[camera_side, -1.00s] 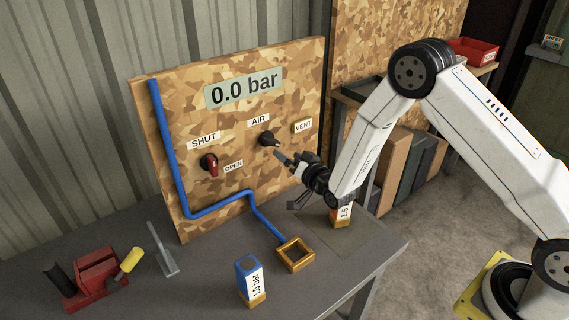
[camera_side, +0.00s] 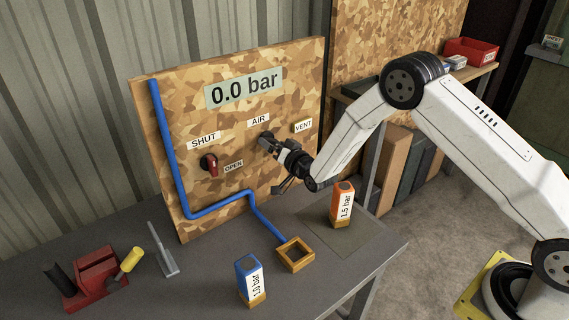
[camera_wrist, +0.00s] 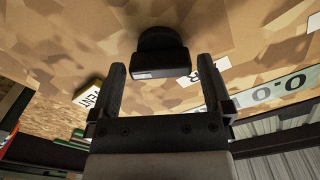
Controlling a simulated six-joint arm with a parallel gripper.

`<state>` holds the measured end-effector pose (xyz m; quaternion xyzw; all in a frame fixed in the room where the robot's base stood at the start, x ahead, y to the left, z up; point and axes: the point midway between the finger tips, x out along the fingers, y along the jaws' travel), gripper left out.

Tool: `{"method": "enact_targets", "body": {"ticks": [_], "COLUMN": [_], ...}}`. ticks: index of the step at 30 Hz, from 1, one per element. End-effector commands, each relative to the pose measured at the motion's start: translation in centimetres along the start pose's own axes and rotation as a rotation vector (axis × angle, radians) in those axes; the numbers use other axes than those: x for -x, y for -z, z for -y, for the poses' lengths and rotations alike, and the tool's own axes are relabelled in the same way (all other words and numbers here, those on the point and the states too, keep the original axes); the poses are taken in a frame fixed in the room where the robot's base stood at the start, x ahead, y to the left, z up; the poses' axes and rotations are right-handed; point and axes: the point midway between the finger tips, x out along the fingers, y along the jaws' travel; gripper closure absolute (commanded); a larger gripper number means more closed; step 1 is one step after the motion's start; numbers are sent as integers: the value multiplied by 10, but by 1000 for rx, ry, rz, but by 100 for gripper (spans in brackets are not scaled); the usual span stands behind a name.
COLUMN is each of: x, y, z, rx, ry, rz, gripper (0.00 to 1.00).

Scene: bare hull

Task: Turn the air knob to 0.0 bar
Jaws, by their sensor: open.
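The black air knob (camera_side: 264,136) is on the chipboard panel, under the AIR label (camera_side: 259,120) and left of the VENT label (camera_side: 302,126). The display (camera_side: 244,88) reads 0.0 bar. My gripper (camera_side: 268,145) is at the knob and partly hides it in the side view. In the wrist view, the knob (camera_wrist: 160,52) shows ahead, between the two open fingers (camera_wrist: 162,68), with a gap on each side. I cannot tell how far the fingertips reach past its face. A pale mark shows on the knob's near edge.
A red-handled knob (camera_side: 209,164) sits left, between the SHUT and OPEN labels. A blue pipe (camera_side: 166,135) runs down the panel to a square wooden frame (camera_side: 295,255). An orange 1.5 bar block (camera_side: 343,205) and a blue 1.0 bar block (camera_side: 250,280) stand on the bench.

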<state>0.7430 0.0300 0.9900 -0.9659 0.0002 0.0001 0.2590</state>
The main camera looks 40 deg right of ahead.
Motion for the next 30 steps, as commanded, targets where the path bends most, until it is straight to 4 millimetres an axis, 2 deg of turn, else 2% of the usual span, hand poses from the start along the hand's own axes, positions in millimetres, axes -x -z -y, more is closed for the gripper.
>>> {"method": "enact_targets", "body": {"ticks": [6,15,17,21,23,30], "x": [-8,-9,-9,-9,-9,-9], "y": [0,0,0,0,0,0], "z": [0,0,0,0,0,0], "rx": [0,0,0,0,0,12], "ry": [0,-1,0,0,-1,-1], "rz": [1,1,1,1,1,0], "gripper": [0,0,16,60,77,77]}}
